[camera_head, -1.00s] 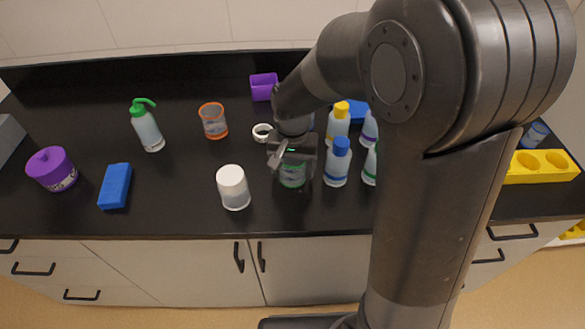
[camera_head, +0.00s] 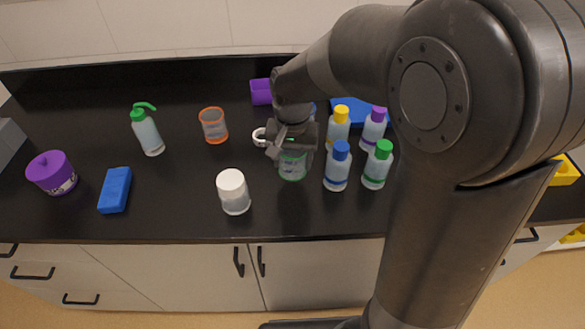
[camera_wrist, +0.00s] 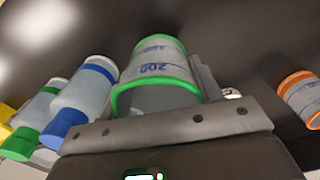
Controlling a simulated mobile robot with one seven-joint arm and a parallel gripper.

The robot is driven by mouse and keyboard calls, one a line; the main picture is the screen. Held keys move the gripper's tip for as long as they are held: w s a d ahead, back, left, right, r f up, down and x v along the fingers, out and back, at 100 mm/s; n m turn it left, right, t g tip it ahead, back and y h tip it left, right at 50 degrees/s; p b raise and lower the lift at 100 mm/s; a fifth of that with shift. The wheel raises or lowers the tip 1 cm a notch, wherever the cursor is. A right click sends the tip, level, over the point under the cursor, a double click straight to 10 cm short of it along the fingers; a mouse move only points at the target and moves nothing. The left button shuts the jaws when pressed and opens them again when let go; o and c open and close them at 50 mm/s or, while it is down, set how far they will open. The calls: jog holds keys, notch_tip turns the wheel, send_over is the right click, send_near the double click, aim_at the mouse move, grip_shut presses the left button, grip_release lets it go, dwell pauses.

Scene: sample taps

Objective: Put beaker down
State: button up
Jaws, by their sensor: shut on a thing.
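The beaker with a green rim (camera_head: 292,167) is clear with blue markings and stands upright at the middle of the black counter. I cannot tell whether its base touches the counter. My gripper (camera_head: 291,146) is shut on it from behind and above in the head view and hides part of its top. In the wrist view the beaker (camera_wrist: 156,72) fills the middle, with its green rim towards the gripper body and a grey finger at its right side.
A white-capped jar (camera_head: 233,191) stands to the left, blue-capped (camera_head: 337,166) and green-capped (camera_head: 376,165) bottles to the right. Behind are a white ring (camera_head: 259,137) and an orange-rimmed beaker (camera_head: 213,126). Counter in front of the beaker is clear.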

notch_tip(320, 180, up, 13)
jog(key=w+d+m, duration=0.2)
jog(key=w+d, duration=0.4)
jog(key=d, duration=0.4)
jog(key=w+d+m, duration=0.1)
jog(key=w+d, duration=0.6)
jog(key=d, duration=0.4)
jog(key=w+d+m, duration=0.2)
jog(key=w+d, duration=0.4)
jog(key=d, duration=0.4)
send_over(359, 113)
jog(key=f, duration=1.2)
jog(key=shift+s+d+f, duration=0.1)
jog(key=shift+s+f, duration=0.1)
jog(key=shift+f, duration=0.05)
jog(key=shift+w+a+f, duration=0.2)
jog(key=shift+f, duration=1.9)
jog(key=shift+f, duration=0.1)
